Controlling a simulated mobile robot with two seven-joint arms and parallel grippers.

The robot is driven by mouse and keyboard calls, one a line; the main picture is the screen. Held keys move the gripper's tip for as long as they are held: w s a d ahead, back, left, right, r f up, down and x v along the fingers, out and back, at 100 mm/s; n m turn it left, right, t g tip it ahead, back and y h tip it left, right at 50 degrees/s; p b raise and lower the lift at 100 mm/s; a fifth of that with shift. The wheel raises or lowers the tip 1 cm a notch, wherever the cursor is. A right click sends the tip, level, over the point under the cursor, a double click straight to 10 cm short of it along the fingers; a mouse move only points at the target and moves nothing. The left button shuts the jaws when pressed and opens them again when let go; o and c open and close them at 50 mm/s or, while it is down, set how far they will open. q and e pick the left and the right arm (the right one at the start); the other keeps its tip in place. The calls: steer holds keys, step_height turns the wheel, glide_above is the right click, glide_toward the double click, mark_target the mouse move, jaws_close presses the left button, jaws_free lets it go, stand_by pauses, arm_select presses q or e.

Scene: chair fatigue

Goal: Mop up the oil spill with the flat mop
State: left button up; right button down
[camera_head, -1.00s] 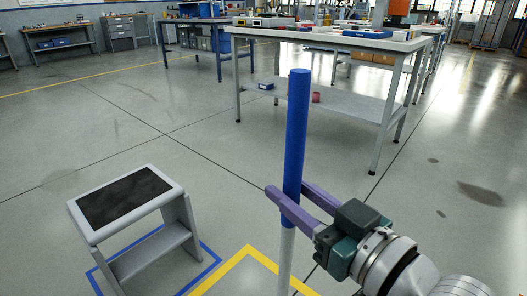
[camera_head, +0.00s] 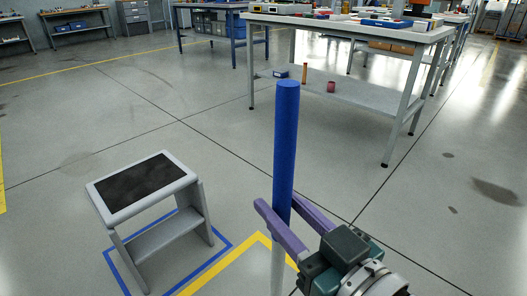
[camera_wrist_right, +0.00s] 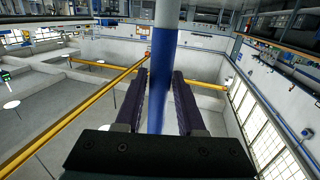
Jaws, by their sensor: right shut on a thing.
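My right gripper (camera_head: 281,203) is shut on the mop handle (camera_head: 286,135), a tall pole with a blue upper part and a pale lower part, held nearly upright. In the right wrist view the two purple fingers flank the handle (camera_wrist_right: 161,90). The mop head is out of view below the picture. A dark patch on the floor at the right, looking like the oil spill (camera_head: 496,192), lies well apart from the gripper, with small dark spots near it. My left gripper is not in view.
A grey step stool (camera_head: 163,236) with a black top stands on the left inside a blue floor outline. Yellow floor tape (camera_head: 235,265) forms a corner by the handle. A workbench (camera_head: 350,32) with a lower shelf stands behind. The floor between bench and spill is clear.

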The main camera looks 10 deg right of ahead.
steer(key=shift+s+a, duration=0.75)
steer(key=shift+a, duration=0.25)
